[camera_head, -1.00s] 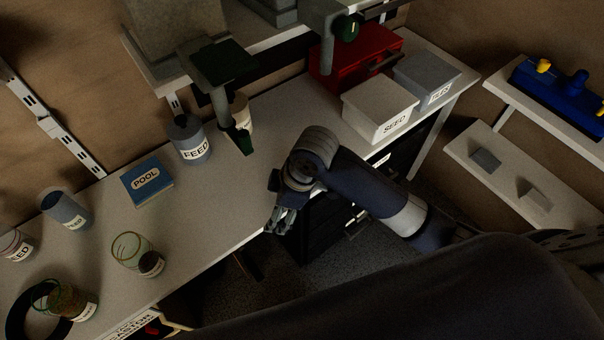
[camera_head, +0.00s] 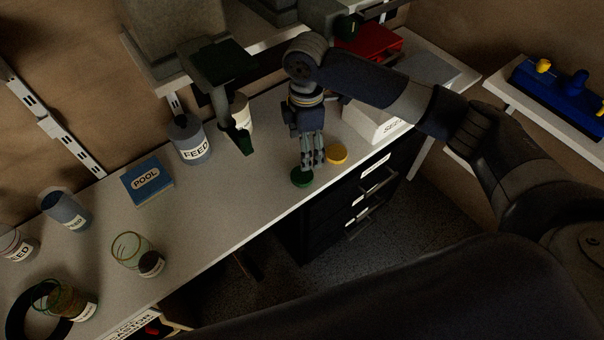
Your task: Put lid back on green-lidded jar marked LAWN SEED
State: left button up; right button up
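A flat green lid (camera_head: 302,178) lies near the front edge of the workbench. My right gripper (camera_head: 313,164) points down just above and beside it, its fingers partly in front of the lid. I cannot tell whether they touch it or how far they are parted. My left gripper is not in view.
A yellow lid (camera_head: 337,153) lies right of the green one. A blue POOL box (camera_head: 147,180), a FEED jar (camera_head: 189,139) and a dark green clamp-like tool (camera_head: 237,136) stand behind. A SEED bin (camera_head: 368,122) is at right. The bench (camera_head: 215,205) between lids and jars is clear.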

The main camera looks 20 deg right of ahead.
send_over(305, 174)
jog(key=shift+f, duration=2.8)
jog(key=shift+f+p, duration=0.4)
jog(key=shift+f, duration=2.25)
jog(key=shift+c, duration=0.6)
jog(key=c, duration=0.7)
